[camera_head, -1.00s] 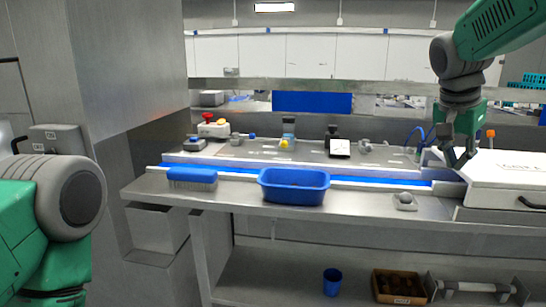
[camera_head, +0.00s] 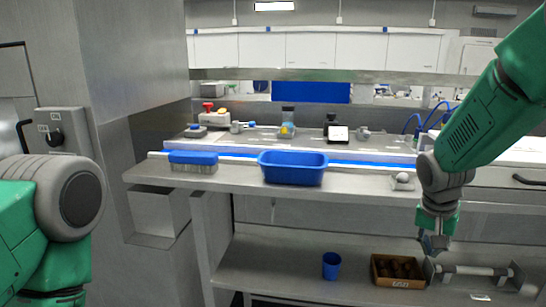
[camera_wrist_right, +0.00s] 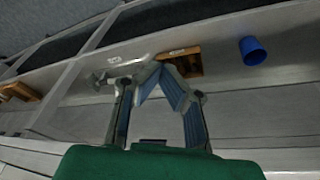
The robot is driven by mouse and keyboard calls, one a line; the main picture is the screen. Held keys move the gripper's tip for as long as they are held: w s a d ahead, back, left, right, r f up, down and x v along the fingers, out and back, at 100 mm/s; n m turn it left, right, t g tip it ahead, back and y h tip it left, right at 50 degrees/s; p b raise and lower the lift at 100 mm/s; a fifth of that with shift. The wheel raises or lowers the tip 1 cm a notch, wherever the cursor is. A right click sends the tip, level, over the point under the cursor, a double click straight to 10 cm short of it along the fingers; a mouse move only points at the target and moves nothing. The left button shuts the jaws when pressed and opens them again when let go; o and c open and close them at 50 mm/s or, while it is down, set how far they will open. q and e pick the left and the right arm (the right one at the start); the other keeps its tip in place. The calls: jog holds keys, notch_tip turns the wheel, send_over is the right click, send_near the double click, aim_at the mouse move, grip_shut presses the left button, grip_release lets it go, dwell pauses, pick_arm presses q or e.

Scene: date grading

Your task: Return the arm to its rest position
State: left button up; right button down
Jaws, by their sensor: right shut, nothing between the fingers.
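My right gripper (camera_head: 434,246) hangs fingers down in front of the bench's front edge, at the right of the head view. It is shut and empty. Its fingertips also show meeting in the right wrist view (camera_wrist_right: 160,68). My left arm shows at the left edge of the head view, but its gripper is outside the picture.
On the lower shelf (camera_head: 285,262) stand a blue cup (camera_head: 331,272), a wooden box (camera_head: 378,280) with dark contents and a metal roller (camera_head: 475,271). Space before the bench looks clear.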

jog(key=s+a+f+n+b, duration=0.15)
jog(key=s+f, duration=0.25)
jog(key=f, duration=0.4)
jog(key=s+f+n+y+b, duration=0.15)
jog(key=s+f, duration=0.25)
jog(key=f, duration=0.5)
jog(key=s+a+f+n+b, duration=0.1)
jog(key=s+f+b, duration=0.2)
jog(key=s+f, duration=0.35)
jog(key=s+a+f+n+b, duration=0.1)
jog(key=s+f+n+b, duration=0.1)
jog(key=s+f, duration=0.6)
jog(key=s+a+f+n+g+b, duration=0.1)
jog(key=s+f+b, duration=0.3)
jog(key=s+f, duration=0.4)
jog(key=s+a+n+y, duration=0.1)
jog(key=s, duration=0.3)
jog(key=shift+a+f+n, duration=0.15)
jog(key=shift+a+n, duration=0.05)
jog(key=shift+n, duration=0.2)
